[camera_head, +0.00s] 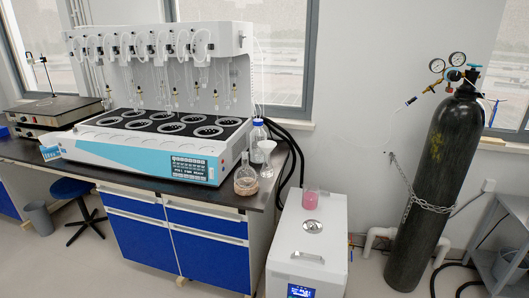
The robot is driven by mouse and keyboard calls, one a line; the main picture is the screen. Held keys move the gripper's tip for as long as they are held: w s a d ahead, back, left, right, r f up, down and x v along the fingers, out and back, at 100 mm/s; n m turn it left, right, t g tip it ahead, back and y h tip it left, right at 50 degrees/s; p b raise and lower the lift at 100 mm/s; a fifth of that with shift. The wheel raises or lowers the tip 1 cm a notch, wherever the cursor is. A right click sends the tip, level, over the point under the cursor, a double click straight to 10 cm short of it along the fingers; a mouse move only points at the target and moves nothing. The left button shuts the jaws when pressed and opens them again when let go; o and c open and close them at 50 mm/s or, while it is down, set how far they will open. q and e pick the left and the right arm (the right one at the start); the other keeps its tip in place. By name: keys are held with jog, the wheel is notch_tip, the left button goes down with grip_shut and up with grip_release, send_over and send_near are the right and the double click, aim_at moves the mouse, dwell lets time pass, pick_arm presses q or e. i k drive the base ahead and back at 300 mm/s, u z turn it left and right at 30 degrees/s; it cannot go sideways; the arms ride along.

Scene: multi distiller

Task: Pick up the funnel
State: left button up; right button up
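A white, cone-shaped funnel (267,147) is at the right end of the dark lab bench. Its wide mouth faces up. It is small in the view, and I cannot tell what holds it upright. A clear glass flask (246,182) stands in front of it, near the bench's right edge. A clear bottle with a blue cap (257,134) stands just behind the funnel. Neither of my grippers shows in the head view.
A large white and blue distiller (150,155) fills most of the bench to the left of the flask. A pink-filled beaker (310,200) stands on a white chiller box (305,240) at the right. Some floor is clear.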

aim_at(267, 153)
jog(key=z, duration=1.1)
jog(key=i, duration=1.45)
jog(key=u, duration=2.05)
